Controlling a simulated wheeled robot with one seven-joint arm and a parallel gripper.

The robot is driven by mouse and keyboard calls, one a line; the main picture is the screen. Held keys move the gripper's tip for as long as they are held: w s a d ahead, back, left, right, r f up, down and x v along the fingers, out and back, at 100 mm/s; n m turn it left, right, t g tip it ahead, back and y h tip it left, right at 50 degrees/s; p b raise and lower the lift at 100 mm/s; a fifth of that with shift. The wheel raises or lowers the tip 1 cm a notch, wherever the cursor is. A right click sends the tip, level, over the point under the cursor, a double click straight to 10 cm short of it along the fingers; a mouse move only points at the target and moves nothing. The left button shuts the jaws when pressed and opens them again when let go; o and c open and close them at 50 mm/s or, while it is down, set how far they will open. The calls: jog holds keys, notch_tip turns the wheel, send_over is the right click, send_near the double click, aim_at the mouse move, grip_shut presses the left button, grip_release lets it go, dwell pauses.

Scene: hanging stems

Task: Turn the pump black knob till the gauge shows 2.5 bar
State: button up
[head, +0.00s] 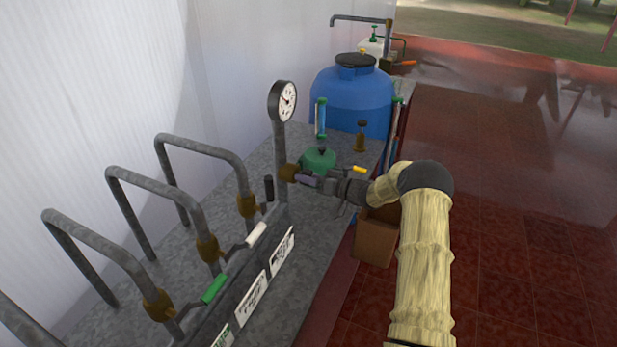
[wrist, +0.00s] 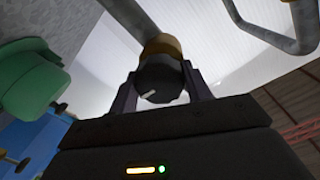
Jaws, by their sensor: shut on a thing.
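The black knob (wrist: 160,82) sits on a brass fitting (wrist: 160,46) on a grey pipe, and a short white mark shows on its face in the wrist view. My gripper (wrist: 160,88) has one finger on each side of the knob and is shut on it. In the head view my gripper (head: 308,181) reaches the brass fitting on the upright pipe from the right; the knob is hidden there. The round white gauge (head: 287,101) stands at the top of that pipe. Its dial is too small to read surely.
Bent grey pipes with brass valves and a green lever (head: 214,289), a white lever (head: 256,234) and a black lever (head: 269,188) stand left of my arm. A green vessel (head: 319,160) and a blue tank (head: 352,100) are behind. Red floor lies open to the right.

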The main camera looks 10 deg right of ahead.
jog(key=shift+d+m, duration=0.1)
jog(key=shift+m, duration=0.4)
jog(key=o, duration=0.9)
jog(key=shift+w, duration=0.1)
jog(key=shift+o, duration=0.2)
jog(key=b+v, duration=0.4)
jog(key=v, duration=1.3)
jog(key=shift+s, duration=0.2)
jog(key=shift+d, duration=0.15)
